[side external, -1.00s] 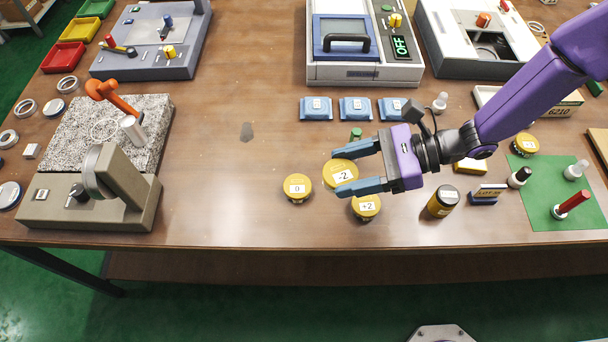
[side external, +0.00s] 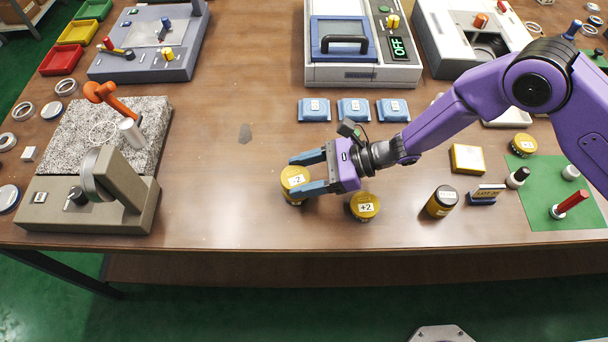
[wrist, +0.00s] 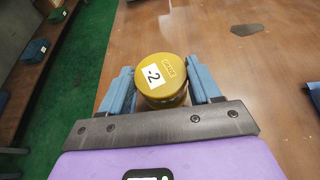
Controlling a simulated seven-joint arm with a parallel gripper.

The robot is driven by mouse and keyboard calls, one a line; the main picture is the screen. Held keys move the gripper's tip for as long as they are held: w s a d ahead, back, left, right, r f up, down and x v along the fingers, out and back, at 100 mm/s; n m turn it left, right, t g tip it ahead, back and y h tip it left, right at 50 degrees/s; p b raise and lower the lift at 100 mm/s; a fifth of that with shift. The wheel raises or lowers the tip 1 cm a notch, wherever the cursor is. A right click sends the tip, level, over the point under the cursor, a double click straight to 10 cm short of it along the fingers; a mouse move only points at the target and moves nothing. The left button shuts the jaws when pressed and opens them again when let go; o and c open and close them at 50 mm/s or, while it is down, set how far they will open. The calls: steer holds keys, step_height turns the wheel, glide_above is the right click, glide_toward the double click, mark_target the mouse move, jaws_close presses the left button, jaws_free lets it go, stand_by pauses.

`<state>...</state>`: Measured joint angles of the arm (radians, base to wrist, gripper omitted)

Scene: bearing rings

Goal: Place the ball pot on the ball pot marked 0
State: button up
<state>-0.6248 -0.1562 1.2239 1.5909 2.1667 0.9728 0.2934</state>
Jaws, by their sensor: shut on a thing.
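The ball pot marked -2, with a yellow lid (side external: 296,177), is between the two blue fingers of my gripper (side external: 310,174). My gripper is shut on it. In the wrist view the pot (wrist: 165,72) sits upright between both fingertips (wrist: 163,88), its label showing. It is over the spot of the ball pot marked 0, whose label is hidden now. A little yellow shows under the held pot; I cannot tell whether the two touch. The ball pot marked +2 (side external: 364,207) stands on the table just right of my gripper.
Blue packets (side external: 354,110) lie behind my gripper. A grey stand (side external: 90,200) is at left. The table (side external: 220,190) between it and the pots is clear.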

steer(key=shift+f, duration=0.6)
steer(key=shift+f, duration=0.1)
steer(key=o, duration=1.2)
steer(key=shift+c, duration=0.2)
steer(key=v, duration=1.2)
steer(key=shift+s+d, duration=0.1)
steer(key=shift+s, duration=0.1)
